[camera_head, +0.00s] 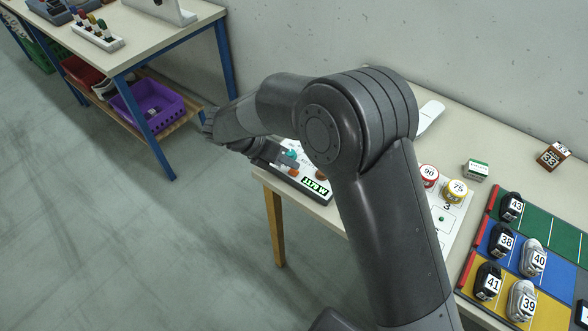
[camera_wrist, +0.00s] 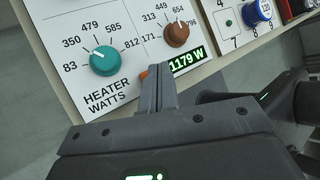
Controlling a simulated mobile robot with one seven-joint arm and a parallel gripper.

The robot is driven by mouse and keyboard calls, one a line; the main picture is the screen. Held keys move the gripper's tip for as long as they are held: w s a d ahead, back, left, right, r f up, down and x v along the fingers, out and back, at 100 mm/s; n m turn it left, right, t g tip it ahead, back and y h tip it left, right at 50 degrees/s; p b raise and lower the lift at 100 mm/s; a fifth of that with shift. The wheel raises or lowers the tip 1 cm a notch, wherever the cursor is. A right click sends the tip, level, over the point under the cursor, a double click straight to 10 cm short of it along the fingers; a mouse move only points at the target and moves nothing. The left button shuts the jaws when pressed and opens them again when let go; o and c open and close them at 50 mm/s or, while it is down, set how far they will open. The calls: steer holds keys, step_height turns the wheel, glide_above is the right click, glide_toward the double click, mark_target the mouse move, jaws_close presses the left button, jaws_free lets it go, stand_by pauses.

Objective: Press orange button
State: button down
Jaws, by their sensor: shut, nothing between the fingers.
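The heater panel (camera_wrist: 75,30) is white, with a teal knob (camera_wrist: 104,60), a brown knob (camera_wrist: 176,34) and a green display (camera_wrist: 188,60) reading 1179 W.
In the head view, cans (camera_head: 456,190) and numbered shoes on a coloured mat (camera_head: 560,235) lie right of my arm. A purple bin (camera_head: 150,105) sits under the left table.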

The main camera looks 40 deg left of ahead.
mark_target(289, 171)
steer(key=shift+r, duration=2.7)
steer(key=w+d+r+m+g+y, duration=0.1)
steer(key=w+d+r+m, duration=0.1)
steer(key=d+r+m, duration=0.5)
steer(key=w+d+r+m+g+y, duration=0.15)
steer(key=d+m, duration=0.25)
steer(key=d, duration=0.8)
steer(key=w+d+r+m+g, duration=0.1)
steer(key=w+d+r+m, duration=0.2)
steer(key=d+r+m, duration=0.45)
steer(key=s+d+m+t+y, duration=0.1)
steer(key=s+d+m+y, duration=0.1)
steer(key=s+d+m, duration=0.4)
steer(key=s+d+m+t+y, duration=0.2)
steer(key=s+d+m, duration=0.4)
steer(key=d+m, duration=0.5)
steer(key=d, duration=0.5)
steer(key=shift+r, duration=0.25)
